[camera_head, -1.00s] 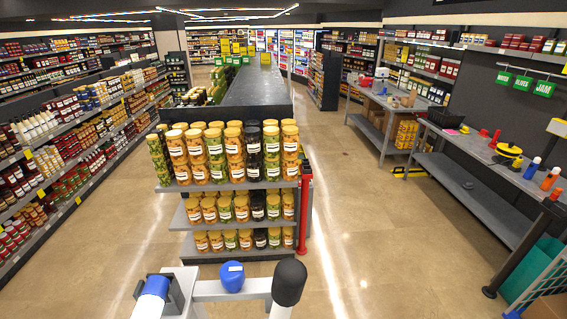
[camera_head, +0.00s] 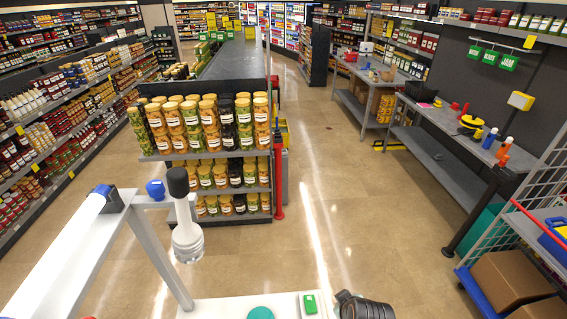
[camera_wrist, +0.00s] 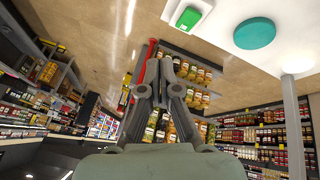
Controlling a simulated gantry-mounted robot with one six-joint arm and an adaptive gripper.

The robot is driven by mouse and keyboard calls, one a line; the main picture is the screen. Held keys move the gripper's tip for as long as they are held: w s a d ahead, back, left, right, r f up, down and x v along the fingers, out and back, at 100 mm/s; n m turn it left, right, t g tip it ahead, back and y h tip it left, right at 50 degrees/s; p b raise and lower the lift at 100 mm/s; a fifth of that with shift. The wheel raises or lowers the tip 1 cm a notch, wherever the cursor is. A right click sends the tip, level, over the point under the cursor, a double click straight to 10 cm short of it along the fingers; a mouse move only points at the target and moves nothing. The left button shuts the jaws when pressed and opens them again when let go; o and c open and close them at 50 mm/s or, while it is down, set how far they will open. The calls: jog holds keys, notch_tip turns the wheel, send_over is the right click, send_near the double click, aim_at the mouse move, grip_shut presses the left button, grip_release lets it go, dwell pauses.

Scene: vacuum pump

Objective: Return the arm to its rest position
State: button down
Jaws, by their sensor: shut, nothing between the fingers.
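My gripper (camera_wrist: 157,68) shows in the wrist view, its two grey fingers together at the tips with nothing between them. Behind the fingers are a red post and the shelf of jars, some distance away. In the head view, white links with blue caps, which look like my arm (camera_head: 70,255), reach in from the lower left. A dark rounded part (camera_head: 365,307) shows at the bottom edge, cut off by the frame; I cannot tell whether it is the gripper.
A jar shelf (camera_head: 205,160) stands ahead, with a red post (camera_head: 278,175) at its corner. A grey workbench (camera_head: 460,135) and a cart with cardboard boxes (camera_head: 512,282) stand at right. A white surface with a teal disc (camera_head: 260,313) is below. The middle aisle floor is clear.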

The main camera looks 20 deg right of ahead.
jog(key=s+a+r+m+t+y+p, duration=0.2)
jog(key=a+r+t, duration=0.5)
jog(key=a+r, duration=1.7)
jog(key=shift+s+a+t+p, duration=0.3)
jog(key=shift+s+a+p, duration=0.45)
jog(key=shift+a, duration=0.3)
